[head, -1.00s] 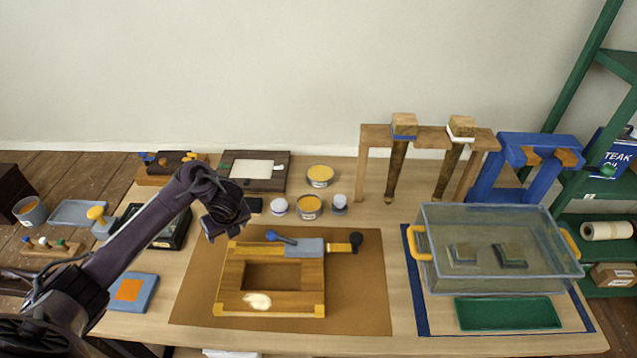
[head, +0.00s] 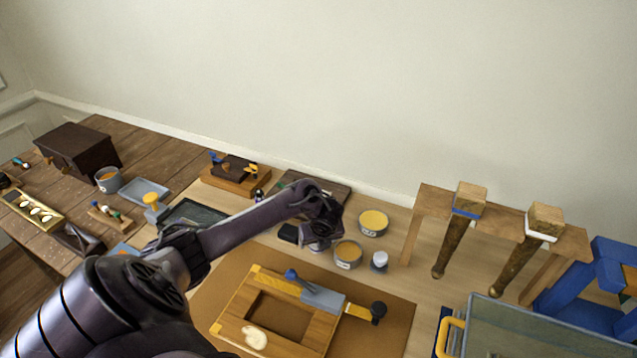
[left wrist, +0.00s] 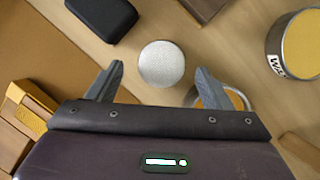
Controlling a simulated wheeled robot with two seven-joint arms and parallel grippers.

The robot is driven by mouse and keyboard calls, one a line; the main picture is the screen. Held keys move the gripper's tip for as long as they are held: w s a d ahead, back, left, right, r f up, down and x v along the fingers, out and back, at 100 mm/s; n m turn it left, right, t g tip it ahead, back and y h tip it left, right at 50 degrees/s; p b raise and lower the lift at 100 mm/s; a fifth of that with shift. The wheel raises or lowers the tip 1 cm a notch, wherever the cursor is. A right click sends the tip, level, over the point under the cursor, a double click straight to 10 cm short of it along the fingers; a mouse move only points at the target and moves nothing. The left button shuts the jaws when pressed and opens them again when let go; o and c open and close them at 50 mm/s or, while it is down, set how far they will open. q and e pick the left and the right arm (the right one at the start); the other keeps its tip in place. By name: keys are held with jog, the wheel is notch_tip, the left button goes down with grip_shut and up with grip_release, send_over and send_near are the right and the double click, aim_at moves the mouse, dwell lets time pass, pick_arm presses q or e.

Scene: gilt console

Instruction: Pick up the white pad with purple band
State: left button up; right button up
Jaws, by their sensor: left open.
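The white pad (left wrist: 162,63) shows from above in the left wrist view as a round, pale, speckled top. Its purple band cannot be seen from there. In the head view my left gripper hides most or all of the pad, between the black block and the tins. My left gripper (head: 319,244) is open and points down over that spot. In the left wrist view its two fingers (left wrist: 159,70) stand apart, one on each side of the pad's lower edge in the picture. I cannot tell how high they are above it. My right gripper is out of view.
A black block (head: 288,233) lies left of the pad. An open tin (head: 348,253) stands close on the right, another tin (head: 373,222) behind it. A second small white-topped pad (head: 380,261) stands beyond. The wooden frame (head: 318,325) lies in front on a brown mat (head: 396,310).

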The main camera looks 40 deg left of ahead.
pick_arm(q)
jog(key=shift+w+a+f, duration=0.15)
jog(key=shift+w+f, duration=0.05)
jog(key=shift+f, duration=0.5)
jog(key=shift+w+a+f, duration=0.15)
jog(key=shift+a+f, duration=0.05)
jog(key=shift+f, duration=0.2)
jog(key=c, duration=1)
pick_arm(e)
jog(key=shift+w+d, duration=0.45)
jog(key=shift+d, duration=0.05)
pick_arm(q)
jog(key=shift+r, duration=0.1)
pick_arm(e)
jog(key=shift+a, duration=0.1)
pick_arm(q)
jog(key=shift+r, duration=0.6)
jog(key=shift+r+p, duration=3.9)
jog(key=shift+r, duration=5.45)
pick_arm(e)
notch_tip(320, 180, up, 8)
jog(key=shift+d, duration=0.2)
